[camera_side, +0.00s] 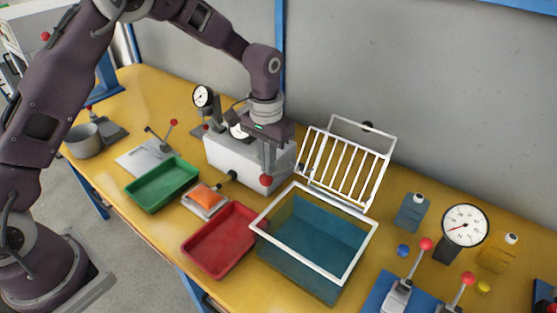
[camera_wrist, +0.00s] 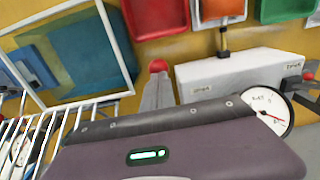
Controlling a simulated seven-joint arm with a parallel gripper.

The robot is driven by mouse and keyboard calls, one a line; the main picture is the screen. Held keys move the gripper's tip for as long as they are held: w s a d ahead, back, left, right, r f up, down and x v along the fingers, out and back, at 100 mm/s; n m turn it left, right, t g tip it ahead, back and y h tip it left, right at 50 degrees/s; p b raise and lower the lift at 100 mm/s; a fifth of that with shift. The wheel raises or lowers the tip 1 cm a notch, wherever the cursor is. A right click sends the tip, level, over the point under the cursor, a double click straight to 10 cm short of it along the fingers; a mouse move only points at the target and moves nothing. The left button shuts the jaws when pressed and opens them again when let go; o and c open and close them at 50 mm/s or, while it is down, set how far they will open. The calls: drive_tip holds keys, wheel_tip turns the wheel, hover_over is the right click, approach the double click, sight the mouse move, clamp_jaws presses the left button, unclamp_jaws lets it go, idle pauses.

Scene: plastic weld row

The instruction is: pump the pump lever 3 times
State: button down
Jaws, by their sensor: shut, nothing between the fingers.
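My gripper (camera_side: 267,168) points down at the right end of a white box-shaped unit (camera_side: 222,158), with its fingers shut and empty. A red ball knob (camera_side: 266,181), apparently the end of the pump lever, is at the fingertips. In the wrist view the red knob (camera_wrist: 157,66) sits just beyond the grey fingers (camera_wrist: 157,92). I cannot tell whether they touch. The lever's shaft is hidden. A round gauge (camera_side: 203,97) stands behind the unit and shows in the wrist view (camera_wrist: 271,110).
A white-rimmed blue tank (camera_side: 318,270) stands right of the unit, with a white rack (camera_side: 345,165) raised behind it. Red (camera_side: 215,245) and green (camera_side: 160,184) trays lie in front. More red-knobbed levers (camera_side: 410,262) and a large gauge (camera_side: 465,226) are at right.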

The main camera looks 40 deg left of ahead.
drive_tip(key=shift+s+f, duration=0.35)
drive_tip(key=shift+f, duration=0.4)
drive_tip(key=shift+s+f, duration=0.3)
drive_tip(key=shift+f, duration=0.55)
wheel_tip(320, 180, up, 10)
drive_tip(key=w, duration=0.2)
drive_tip(key=shift+w, duration=0.3)
